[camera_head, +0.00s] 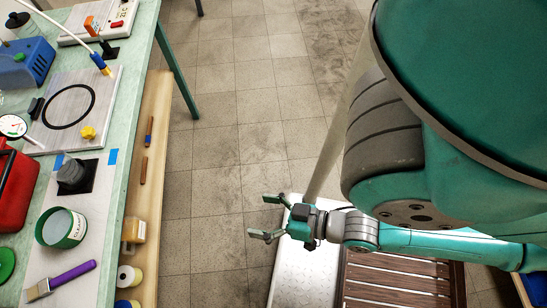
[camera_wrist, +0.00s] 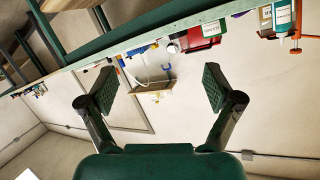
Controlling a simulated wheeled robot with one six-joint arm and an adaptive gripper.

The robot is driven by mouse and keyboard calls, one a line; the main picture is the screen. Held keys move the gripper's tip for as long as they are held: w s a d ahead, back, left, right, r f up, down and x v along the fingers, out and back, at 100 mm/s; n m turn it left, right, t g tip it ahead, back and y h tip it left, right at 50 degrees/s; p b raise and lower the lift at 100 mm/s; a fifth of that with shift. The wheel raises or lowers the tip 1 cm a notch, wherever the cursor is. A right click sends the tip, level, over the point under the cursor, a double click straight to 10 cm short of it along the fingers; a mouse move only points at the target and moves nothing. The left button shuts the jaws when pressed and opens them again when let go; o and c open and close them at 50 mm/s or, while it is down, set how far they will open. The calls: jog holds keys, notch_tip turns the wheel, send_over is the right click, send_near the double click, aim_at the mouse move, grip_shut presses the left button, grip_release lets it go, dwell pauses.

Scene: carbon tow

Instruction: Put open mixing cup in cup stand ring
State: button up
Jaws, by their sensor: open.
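A small grey cup-like piece (camera_head: 72,171), perhaps the mixing cup, stands on a black square base (camera_head: 91,178) on the bench at the left of the head view. I cannot tell whether a stand ring is there or whether the piece sits in one. My gripper (camera_head: 268,217) is open and empty, out over the floor to the right of the bench, well apart from it. In the wrist view my gripper (camera_wrist: 160,88) shows its two fingers wide apart with nothing between them. No cup can be made out there.
On the bench are an open green-labelled tin (camera_head: 62,228), a purple-handled brush (camera_head: 62,279), a red container (camera_head: 16,190), a plate with a black ring (camera_head: 68,105) and a blue device (camera_head: 24,62). A lower wooden shelf (camera_head: 143,180) holds small items. Tiled floor lies clear between.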

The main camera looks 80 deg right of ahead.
jog(key=s+r+n, duration=0.2)
jog(key=s+n, duration=0.1)
jog(key=n, duration=0.1)
jog(key=shift+a+r+y, duration=0.3)
jog(key=shift+r, duration=0.1)
